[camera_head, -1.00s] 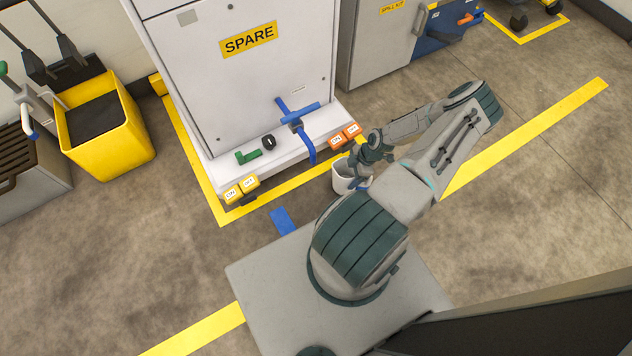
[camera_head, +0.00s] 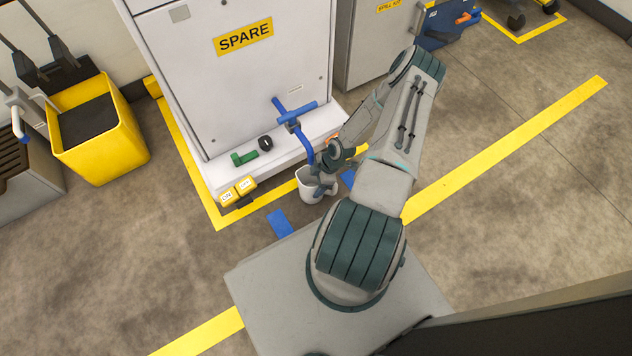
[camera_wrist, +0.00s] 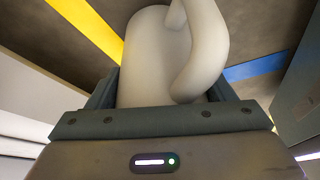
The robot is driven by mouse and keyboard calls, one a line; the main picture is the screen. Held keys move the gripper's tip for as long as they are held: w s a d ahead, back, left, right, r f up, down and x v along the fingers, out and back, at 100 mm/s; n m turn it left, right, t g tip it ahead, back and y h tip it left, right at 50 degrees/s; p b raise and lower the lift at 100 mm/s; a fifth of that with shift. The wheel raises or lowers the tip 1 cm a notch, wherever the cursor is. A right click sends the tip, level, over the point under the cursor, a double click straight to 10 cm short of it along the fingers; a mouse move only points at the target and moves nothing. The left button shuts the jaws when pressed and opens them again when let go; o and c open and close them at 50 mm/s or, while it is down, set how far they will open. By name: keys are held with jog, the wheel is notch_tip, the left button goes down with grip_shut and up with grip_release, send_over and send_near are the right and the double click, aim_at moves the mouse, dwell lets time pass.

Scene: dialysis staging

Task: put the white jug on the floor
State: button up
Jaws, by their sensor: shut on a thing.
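The white jug (camera_head: 307,187) is in front of the SPARE cabinet, beside the cabinet's low front ledge. It looks roughly upright in the head view, and I cannot tell whether its base touches the floor (camera_head: 480,220). My gripper (camera_head: 322,180) is shut on the jug and partly covers it. In the wrist view the jug's body (camera_wrist: 152,62) and curved handle (camera_wrist: 208,50) fill the space between the fingers of my gripper (camera_wrist: 160,100).
Blue tape (camera_head: 281,222) and yellow tape (camera_head: 510,145) mark the floor. A yellow bucket (camera_head: 105,150) stands left. Floor at right is clear.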

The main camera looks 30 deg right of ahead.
jog(key=shift+f, duration=0.1)
jog(key=o, duration=1)
jog(key=shift+o, duration=0.2)
jog(key=d+r+m+g+h+p, duration=0.1)
jog(key=d+r+h+p, duration=0.15)
jog(key=r, duration=0.95)
jog(key=d+r+m+g+h+p, duration=0.1)
jog(key=d+r+p, duration=0.15)
jog(key=r, duration=1.05)
jog(key=a+r+m+h, duration=0.2)
jog(key=a+r+m, duration=0.2)
jog(key=r, duration=1.1)
jog(key=s+a+r+m, duration=0.3)
jog(key=s+a+r, duration=0.3)
jog(key=r, duration=0.3)
jog(key=s+a+r+m+t+y, duration=0.1)
jog(key=s+a+r+m, duration=0.3)
jog(key=s+a+r, duration=0.2)
notch_tip(320, 180, up, 3)
jog(key=a, duration=0.2)
jog(key=shift+s+a+r+m+t, duration=0.2)
jog(key=shift+a+m+t, duration=0.1)
jog(key=shift+a, duration=0.1)
